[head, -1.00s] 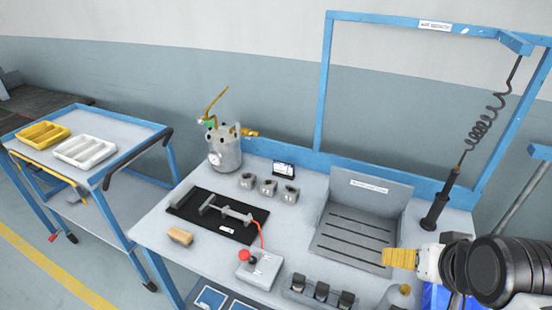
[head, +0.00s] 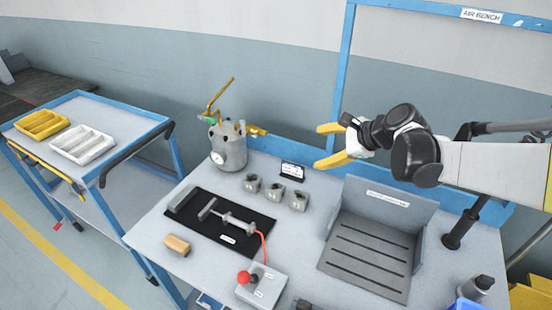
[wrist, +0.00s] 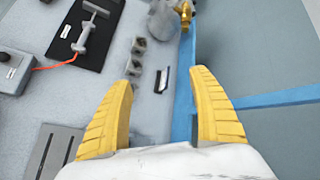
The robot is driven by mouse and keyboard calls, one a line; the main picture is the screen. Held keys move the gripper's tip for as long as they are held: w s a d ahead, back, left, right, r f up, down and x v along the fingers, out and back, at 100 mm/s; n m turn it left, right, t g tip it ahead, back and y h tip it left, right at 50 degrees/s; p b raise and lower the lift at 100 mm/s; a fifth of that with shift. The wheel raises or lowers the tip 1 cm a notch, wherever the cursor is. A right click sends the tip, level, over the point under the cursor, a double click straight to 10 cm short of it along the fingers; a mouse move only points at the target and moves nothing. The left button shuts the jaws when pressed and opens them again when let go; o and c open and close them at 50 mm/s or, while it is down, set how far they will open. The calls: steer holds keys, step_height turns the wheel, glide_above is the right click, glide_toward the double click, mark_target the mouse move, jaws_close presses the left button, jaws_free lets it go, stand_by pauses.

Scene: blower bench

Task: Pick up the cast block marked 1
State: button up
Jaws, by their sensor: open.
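Three small grey cast blocks stand in a row on the bench: a left one (head: 252,183), a middle one (head: 274,193) and a right one (head: 298,201). Their numbers are too small to read, so I cannot tell which is marked 1. In the wrist view the blocks form a line, with the far one (wrist: 138,45) near the top and the near one (wrist: 132,79) beside my left finger. My gripper (head: 320,146) is open and empty, with yellow fingers apart. It is raised above the back of the bench, right of the blocks; the wrist view shows both fingers (wrist: 164,80).
A small dark sign (head: 293,170) stands behind the blocks. A metal pot (head: 228,150) with brass fittings is at the left. A black mat (head: 190,222) holds a metal tool. A slotted grey station (head: 370,262) is at the right, and a blue frame (head: 345,60) rises behind.

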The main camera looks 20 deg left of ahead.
mark_target(253, 179)
steer(key=w+a+f+m+g+y, duration=0.35)
steer(key=a+f+m, duration=0.25)
steer(key=a+f, duration=0.9)
steer(key=shift+t+y, duration=0.35)
steer(key=shift+y, duration=0.1)
steer(key=f+b, duration=0.1)
steer(key=f, duration=0.1)
steer(key=a+f, duration=0.1)
steer(key=f, duration=0.1)
steer(key=f+b, duration=0.1)
steer(key=f, duration=0.1)
steer(key=shift+s+a+f+b, duration=0.15)
steer(key=shift+a+b, duration=0.2)
steer(key=shift+a, duration=0.05)
steer(key=shift+b+x, duration=0.3)
steer(key=shift+x, duration=0.9)
steer(key=b+x, duration=0.1)
steer(key=x, duration=0.3)
steer(key=shift+a+f, duration=0.1)
steer(key=shift+a, duration=0.45)
steer(key=c, duration=1.5)
